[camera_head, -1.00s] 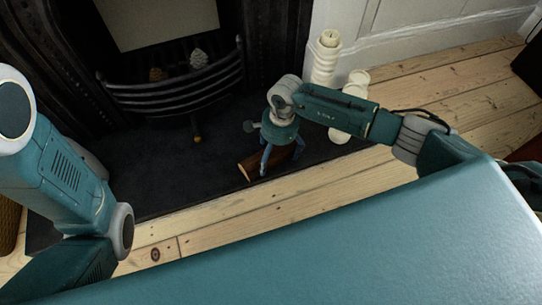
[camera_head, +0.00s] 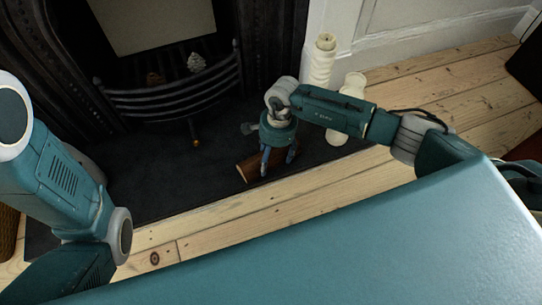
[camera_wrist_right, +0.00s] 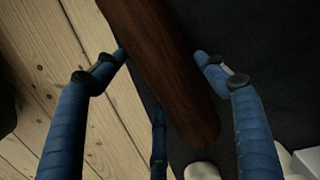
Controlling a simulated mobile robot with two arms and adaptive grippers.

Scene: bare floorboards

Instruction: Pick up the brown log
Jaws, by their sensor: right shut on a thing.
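The brown log (camera_head: 252,168) lies on the dark hearth slab near its front edge, in front of the fireplace. Its near left end shows; my gripper hides part of the rest. My right gripper (camera_head: 278,166) reaches down over the log and is shut on it, with fingers on either side. In the right wrist view the log (camera_wrist_right: 175,80) runs slantwise between the blue fingers (camera_wrist_right: 161,57). I cannot tell any gap between log and slab. My left arm shows at the left, but its gripper is out of view.
The fireplace grate (camera_head: 180,100) with pine cones (camera_head: 196,63) stands behind the log. White candles (camera_head: 322,62) stand to the right, close to my right forearm, one shorter (camera_head: 350,88). Pale floorboards (camera_head: 210,228) lie bare in front of the slab.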

